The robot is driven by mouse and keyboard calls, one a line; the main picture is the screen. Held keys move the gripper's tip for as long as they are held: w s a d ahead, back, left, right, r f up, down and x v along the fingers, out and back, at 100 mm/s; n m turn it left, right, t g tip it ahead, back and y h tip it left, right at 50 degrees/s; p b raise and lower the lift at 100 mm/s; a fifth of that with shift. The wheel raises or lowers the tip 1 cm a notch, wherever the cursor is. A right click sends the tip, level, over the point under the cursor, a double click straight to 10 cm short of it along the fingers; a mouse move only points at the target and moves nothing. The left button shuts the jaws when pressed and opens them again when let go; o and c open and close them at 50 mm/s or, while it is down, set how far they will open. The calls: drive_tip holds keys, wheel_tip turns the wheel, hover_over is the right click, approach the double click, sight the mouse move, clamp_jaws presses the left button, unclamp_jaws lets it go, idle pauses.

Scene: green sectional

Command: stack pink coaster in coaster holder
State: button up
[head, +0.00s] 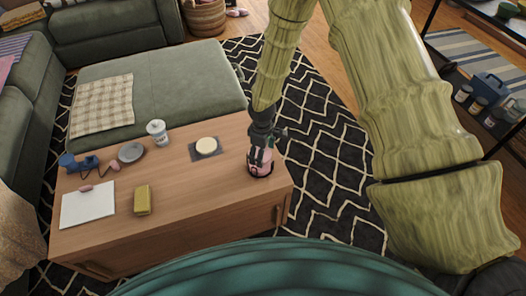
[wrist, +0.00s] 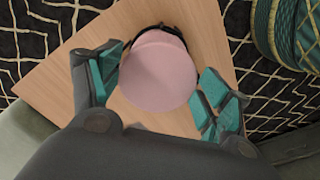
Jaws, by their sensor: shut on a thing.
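The pink coaster (wrist: 158,80) is a flat round disc between the fingers of my gripper (wrist: 160,82) in the wrist view. My gripper (head: 262,154) is shut on it, over the right end of the wooden table. The coaster holder (head: 260,172) is dark and round, directly below my gripper, with pink showing inside its rim. In the wrist view the dark holder rim (wrist: 135,42) shows behind the coaster, with a second pink edge there. My fingers partly hide the holder, and I cannot tell whether the held coaster touches it.
On the wooden table (head: 190,220), a cream disc (head: 206,145) lies on a dark square left of the holder. A white cup (head: 157,131), grey dish (head: 131,152), yellow block (head: 142,200), white sheet (head: 88,206) and blue object (head: 80,163) lie farther left. The front right tabletop is clear.

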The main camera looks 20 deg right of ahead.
drive_tip(key=shift+s+f+b, duration=0.15)
drive_tip(key=shift+f+b, duration=0.15)
drive_tip(key=shift+f, duration=0.75)
drive_tip(key=shift+s+f+b, duration=0.1)
drive_tip(key=shift+f+b, duration=0.2)
drive_tip(key=shift+f, duration=0.7)
drive_tip(key=shift+c, duration=0.7)
drive_tip(key=o, duration=1.2)
drive_tip(key=shift+o, duration=0.2)
drive_tip(key=shift+r, duration=0.1)
wheel_tip(320, 180, up, 13)
drive_tip(key=shift+w, duration=0.15)
